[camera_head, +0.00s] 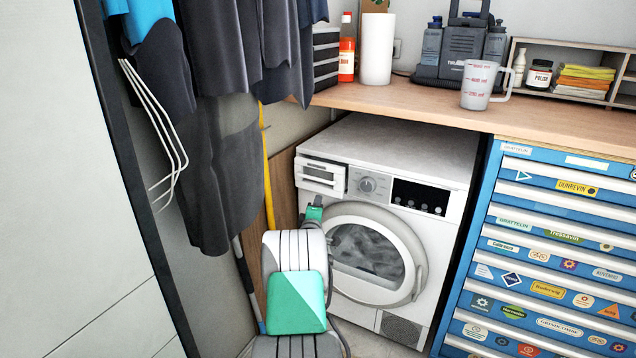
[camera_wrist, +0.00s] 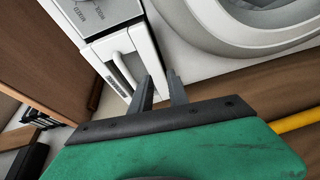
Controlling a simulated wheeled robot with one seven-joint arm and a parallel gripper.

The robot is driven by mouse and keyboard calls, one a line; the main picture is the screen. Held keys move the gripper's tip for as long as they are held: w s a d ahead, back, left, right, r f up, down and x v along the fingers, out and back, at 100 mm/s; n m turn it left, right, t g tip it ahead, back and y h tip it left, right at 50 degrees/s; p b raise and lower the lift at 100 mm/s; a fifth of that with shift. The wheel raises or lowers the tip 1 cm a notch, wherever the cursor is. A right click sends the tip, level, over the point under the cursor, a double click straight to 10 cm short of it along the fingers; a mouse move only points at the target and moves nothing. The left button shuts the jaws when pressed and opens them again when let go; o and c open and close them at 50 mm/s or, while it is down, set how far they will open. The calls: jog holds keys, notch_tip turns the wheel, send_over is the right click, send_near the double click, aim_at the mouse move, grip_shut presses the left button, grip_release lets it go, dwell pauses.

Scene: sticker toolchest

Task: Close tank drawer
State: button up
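The tank drawer (camera_head: 320,177) is the white box with a handle at the top left of the white front-loading machine (camera_head: 415,150). Its front stands a little out from the machine's face. In the wrist view the drawer front (camera_wrist: 112,72) is seen close up, with its bar handle and a side wall showing. My gripper (camera_head: 314,203) is just below the drawer in the head view, small and partly hidden by my arm.
The round door (camera_head: 372,255) of the machine is shut, right of my arm. Dark clothes (camera_head: 220,130) hang at the left. A wooden counter (camera_head: 420,100) runs above, and a blue tool chest (camera_head: 545,240) stands at the right. A yellow pole (camera_head: 267,170) stands behind my arm.

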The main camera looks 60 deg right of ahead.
jog(key=n+t+h, duration=0.2)
send_near(318, 179)
jog(key=f+x, duration=0.1)
jog(key=x, duration=0.2)
jog(key=shift+g, duration=0.3)
jog(key=x, duration=0.2)
jog(key=b+x, duration=0.1)
jog(key=x, duration=0.4)
jog(key=shift+w+d+r, duration=0.25)
jog(key=shift+r, duration=0.15)
jog(key=shift+c, duration=0.5)
grip_shut()
